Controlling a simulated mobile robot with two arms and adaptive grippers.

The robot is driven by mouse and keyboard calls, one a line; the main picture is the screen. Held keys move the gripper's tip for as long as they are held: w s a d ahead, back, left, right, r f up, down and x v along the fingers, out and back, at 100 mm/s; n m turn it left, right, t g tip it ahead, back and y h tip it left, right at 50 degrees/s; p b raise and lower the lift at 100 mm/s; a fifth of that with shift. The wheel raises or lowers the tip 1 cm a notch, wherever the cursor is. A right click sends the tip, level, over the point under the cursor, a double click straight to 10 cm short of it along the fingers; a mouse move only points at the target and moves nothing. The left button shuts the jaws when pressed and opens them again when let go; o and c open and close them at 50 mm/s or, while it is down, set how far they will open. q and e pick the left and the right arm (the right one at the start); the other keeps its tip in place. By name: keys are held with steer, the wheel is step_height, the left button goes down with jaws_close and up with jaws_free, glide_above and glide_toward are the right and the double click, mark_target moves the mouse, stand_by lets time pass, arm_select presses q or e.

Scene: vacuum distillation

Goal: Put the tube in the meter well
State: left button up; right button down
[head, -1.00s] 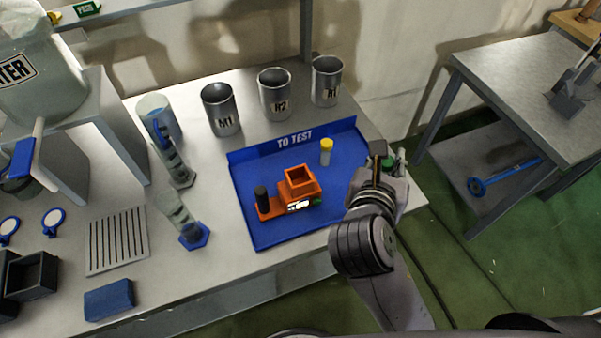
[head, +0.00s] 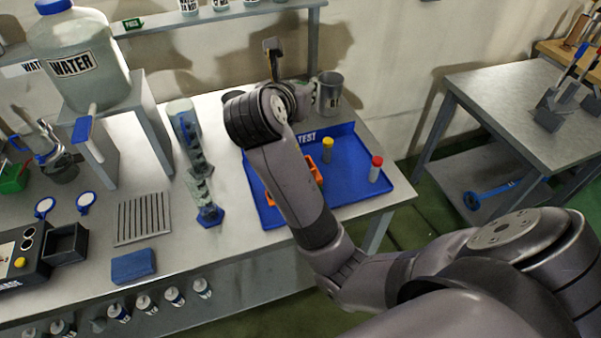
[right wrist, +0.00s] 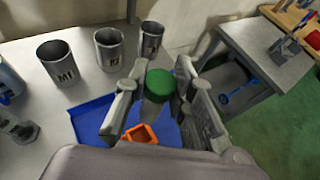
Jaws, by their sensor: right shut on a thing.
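My right gripper (right wrist: 160,82) is shut on a tube with a green cap (right wrist: 187,84), held up in the right wrist view. In the head view my right arm reaches over the blue tray, and the gripper end and held tube are mostly hidden. The orange meter (head: 314,168) stands in the tray, largely covered by my forearm. In the right wrist view the meter (right wrist: 141,134) and its square well show below the tube, apart from it. My left gripper is not in view.
A yellow-capped tube (head: 328,152) and a red-capped tube (head: 376,170) stand in the blue "TO TEST" tray (head: 345,200). Steel beakers M1 (right wrist: 60,62), R2 (right wrist: 109,48) and R1 (head: 329,93) stand behind it. Glass cylinders stand to the left.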

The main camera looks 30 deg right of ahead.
steer(key=f, duration=1.2)
steer(key=d+f, duration=0.1)
steer(key=f, duration=0.6)
steer(key=shift+w, duration=0.2)
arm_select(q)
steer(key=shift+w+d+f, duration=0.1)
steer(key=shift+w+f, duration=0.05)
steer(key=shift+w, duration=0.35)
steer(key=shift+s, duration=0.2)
arm_select(e)
steer(key=c, duration=1.4)
jaws_free()
steer(key=shift+f, duration=0.15)
steer(key=shift+o, duration=0.2)
